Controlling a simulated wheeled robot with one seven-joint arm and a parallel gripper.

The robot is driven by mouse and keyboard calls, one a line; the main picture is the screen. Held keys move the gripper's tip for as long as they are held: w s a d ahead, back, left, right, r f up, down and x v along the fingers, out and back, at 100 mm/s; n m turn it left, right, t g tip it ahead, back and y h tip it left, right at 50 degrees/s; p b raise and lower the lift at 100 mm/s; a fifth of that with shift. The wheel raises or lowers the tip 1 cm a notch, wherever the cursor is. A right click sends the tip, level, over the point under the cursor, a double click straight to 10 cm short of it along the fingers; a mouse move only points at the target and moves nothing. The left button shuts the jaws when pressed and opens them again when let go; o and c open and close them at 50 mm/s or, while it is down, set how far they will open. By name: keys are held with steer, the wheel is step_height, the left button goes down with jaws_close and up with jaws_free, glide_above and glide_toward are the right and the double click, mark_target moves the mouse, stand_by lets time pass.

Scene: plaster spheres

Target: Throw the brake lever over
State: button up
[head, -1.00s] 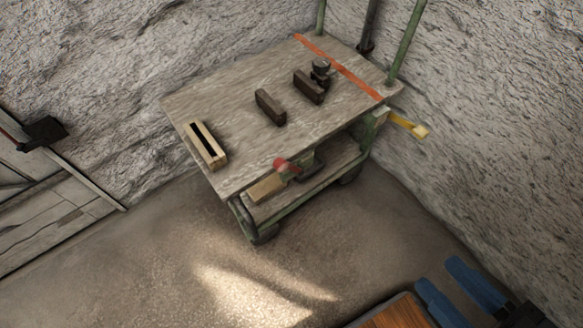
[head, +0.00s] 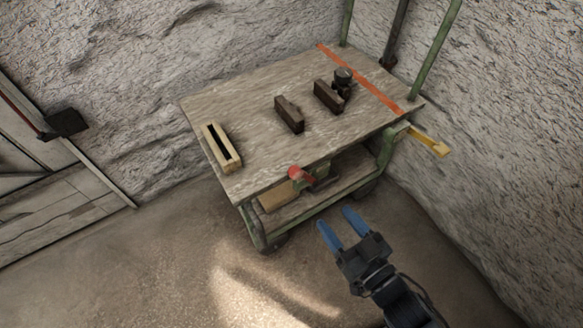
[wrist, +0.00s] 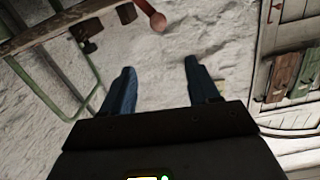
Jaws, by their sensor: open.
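A wooden-topped cart (head: 250,85) with a green frame stands against the rough white wall. A lever with a red round knob (head: 295,173) sticks out at its front edge, just below the top; it also shows at the top of the wrist view (wrist: 157,21). A yellow bar (head: 430,142) juts from the cart's right end. Which of the two is the brake lever is not marked. My gripper (head: 333,216) has its blue fingers apart and empty, in front of the cart, to the lower right of the red knob and clear of it. In the wrist view the red knob lies beyond the fingertips (wrist: 159,64).
On the cart top are a slotted pale wooden block (head: 222,148), two dark blocks (head: 289,114) (head: 328,96) and a small round dark object (head: 343,76). An orange stripe crosses its right side. Floor in front is clear. Pouches (wrist: 284,76) hang at right in the wrist view.

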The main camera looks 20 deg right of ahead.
steer(key=y, duration=0.1)
glide_toward(291, 166)
steer(key=shift+w+a+f+b, duration=0.15)
steer(key=shift+w+f, duration=0.2)
steer(key=shift+w, duration=0.2)
steer(key=shift+w+d+f+b, duration=0.15)
steer(key=shift+w+f, duration=0.15)
steer(key=shift+w, duration=0.25)
steer(key=shift+w+a+b, duration=0.1)
steer(key=shift+w+a, duration=0.2)
steer(key=shift+w, duration=1)
steer(key=shift+w+a+b, duration=0.1)
steer(key=shift+w+a, duration=0.2)
steer(key=shift+w, duration=1)
steer(key=shift+w+a+b, duration=0.1)
steer(key=shift+w+a, duration=0.2)
steer(key=shift+w, duration=1)
jaws_close()
